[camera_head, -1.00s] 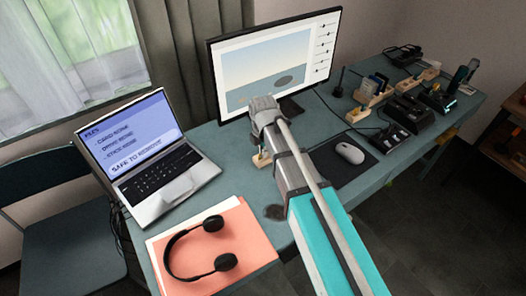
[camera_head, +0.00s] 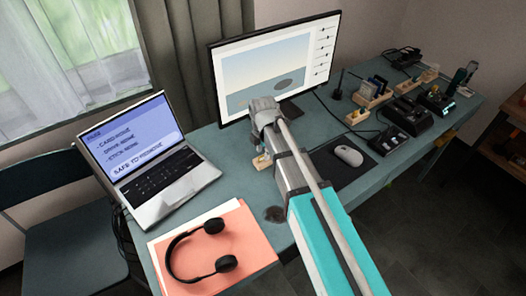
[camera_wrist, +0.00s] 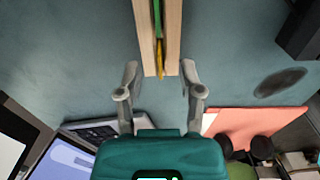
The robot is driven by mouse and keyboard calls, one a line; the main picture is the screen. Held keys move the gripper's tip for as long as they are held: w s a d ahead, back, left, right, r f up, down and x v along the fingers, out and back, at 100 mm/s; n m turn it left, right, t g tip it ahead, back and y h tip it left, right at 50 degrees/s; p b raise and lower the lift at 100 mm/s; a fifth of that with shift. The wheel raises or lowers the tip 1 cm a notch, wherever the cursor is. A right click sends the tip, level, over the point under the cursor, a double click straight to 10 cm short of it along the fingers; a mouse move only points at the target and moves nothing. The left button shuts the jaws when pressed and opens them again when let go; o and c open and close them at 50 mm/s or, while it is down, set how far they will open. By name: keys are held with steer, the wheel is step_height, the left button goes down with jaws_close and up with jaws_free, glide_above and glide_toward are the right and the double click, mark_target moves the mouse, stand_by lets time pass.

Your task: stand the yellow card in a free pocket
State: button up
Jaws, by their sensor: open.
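A narrow pale wooden block (camera_wrist: 174,30) with a lengthwise slot shows at the top middle of the wrist view. A thin green edge and a yellow piece (camera_wrist: 161,60), probably the yellow card edge-on, show in the slot. My gripper (camera_wrist: 160,72) is open, one finger on each side of the block's near end, with gaps to the wood. In the head view my gripper (camera_head: 263,140) is above a small wooden block (camera_head: 262,162) in front of the monitor. The fingers and the card are hard to make out there.
Wooden racks holding cards (camera_head: 372,93) stand at the right, beside black docks (camera_head: 410,112). A monitor (camera_head: 272,62) stands behind my arm. A laptop (camera_head: 150,160), headphones (camera_head: 205,250) on an orange folder and a mouse (camera_head: 348,156) lie around. Some desk near the front is clear.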

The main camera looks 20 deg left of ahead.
mark_target(263, 155)
steer(key=shift+r+p, duration=3.4)
steer(key=shift+r, duration=0.3)
steer(key=s+d+m, duration=0.3)
steer(key=d+m, duration=1.1)
steer(key=d, duration=0.3)
steer(key=s+d+r+m+p, duration=0.1)
steer(key=s+d+m, duration=0.2)
steer(key=d+m, duration=1)
steer(key=shift+d+r+m, duration=0.15)
steer(key=shift+d+m, duration=0.25)
steer(key=shift+d, duration=2.1)
